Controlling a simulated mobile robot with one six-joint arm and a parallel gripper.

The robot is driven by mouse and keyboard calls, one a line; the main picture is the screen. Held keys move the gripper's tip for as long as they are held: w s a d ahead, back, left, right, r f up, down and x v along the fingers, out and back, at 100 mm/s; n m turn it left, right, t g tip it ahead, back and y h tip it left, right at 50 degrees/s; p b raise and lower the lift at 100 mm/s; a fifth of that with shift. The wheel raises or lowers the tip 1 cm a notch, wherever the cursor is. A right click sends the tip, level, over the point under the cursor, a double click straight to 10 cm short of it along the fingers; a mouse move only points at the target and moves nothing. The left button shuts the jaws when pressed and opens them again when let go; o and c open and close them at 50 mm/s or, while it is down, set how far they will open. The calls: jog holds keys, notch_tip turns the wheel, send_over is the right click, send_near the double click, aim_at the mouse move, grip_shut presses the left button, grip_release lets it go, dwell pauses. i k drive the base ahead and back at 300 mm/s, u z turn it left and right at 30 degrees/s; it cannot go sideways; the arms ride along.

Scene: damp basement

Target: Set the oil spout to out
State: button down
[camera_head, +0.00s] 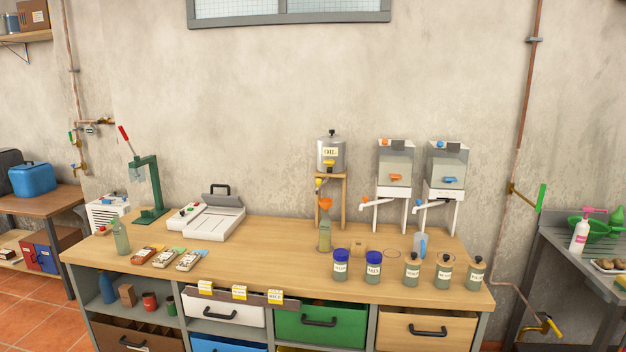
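The oil tank (337,152), a grey metal can with a dark lid knob and an "OIL" label, stands on a wooden stand (344,200) at the back of the workbench. A small yellow part (329,163) shows on its front below the label. The oil spout (319,184), with yellow on it, appears at the left side of the stand; it is too small to tell which way it is set. A greenish bottle (325,238) with an orange funnel (326,204) in its neck stands in front of the stand. My gripper is not in view.
Two clear dispensers (396,164) (446,166) on white stands are right of the tank. Several labelled jars (373,269) line the front right of the workbench (270,262). A green press (149,190) and a white device (207,221) stand left. The bench middle is fairly clear.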

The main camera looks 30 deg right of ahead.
aim_at(320, 183)
jog(key=z, duration=0.05)
jog(key=k, duration=1.3)
jog(key=z, duration=0.3)
jog(key=i, duration=2)
jog(key=u, duration=1.1)
jog(key=i, duration=0.5)
jog(key=u, duration=0.2)
